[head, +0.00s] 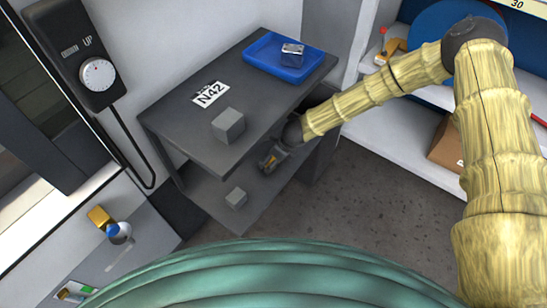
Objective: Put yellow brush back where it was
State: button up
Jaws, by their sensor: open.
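My gripper (268,165) is at the right part of a dark grey two-level table, between its top (185,125) and its lower shelf (215,190). It is open and reaches in from the right. A small yellow-orange patch shows at the fingers; I cannot tell whether it is the yellow brush or part of the gripper. No brush shape is clear anywhere. A small grey cube (236,198) lies on the lower shelf, left of and nearer than the gripper, apart from it.
The tabletop holds a larger grey cube (228,125), an N42 label (210,94) and a blue tray (256,63) with a metallic block (292,52). White shelving (390,140) with a cardboard box (446,147) stands right. A yellow block (100,217) is at left. Floor is clear right of the table.

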aim_at(280, 166)
jog(key=v, duration=0.7)
jog(key=shift+r, duration=0.35)
jog(key=s+d+f+n+h, duration=0.1)
jog(key=s+d+f+n, duration=0.25)
jog(key=s, duration=0.25)
jog(key=s+d+f+n+g+h, duration=0.1)
jog(key=s+d+f+n, duration=0.1)
jog(key=s+f+n, duration=0.3)
jog(key=s+d+f+n+h, duration=0.1)
jog(key=s+d+n, duration=0.15)
jog(key=s, duration=0.45)
jog(key=s+d+n+g, duration=0.1)
jog(key=s+d+n, duration=0.5)
jog(key=s, duration=0.3)
jog(key=s+d+n, duration=0.6)
jog(key=s+n, duration=0.1)
jog(key=s, duration=0.3)
jog(key=shift+s+d+r+n+g+h, duration=0.2)
jog(key=shift+s+r+n+g+h, duration=0.1)
jog(key=shift+r+n+g+h, duration=0.1)
jog(key=shift+f, duration=0.1)
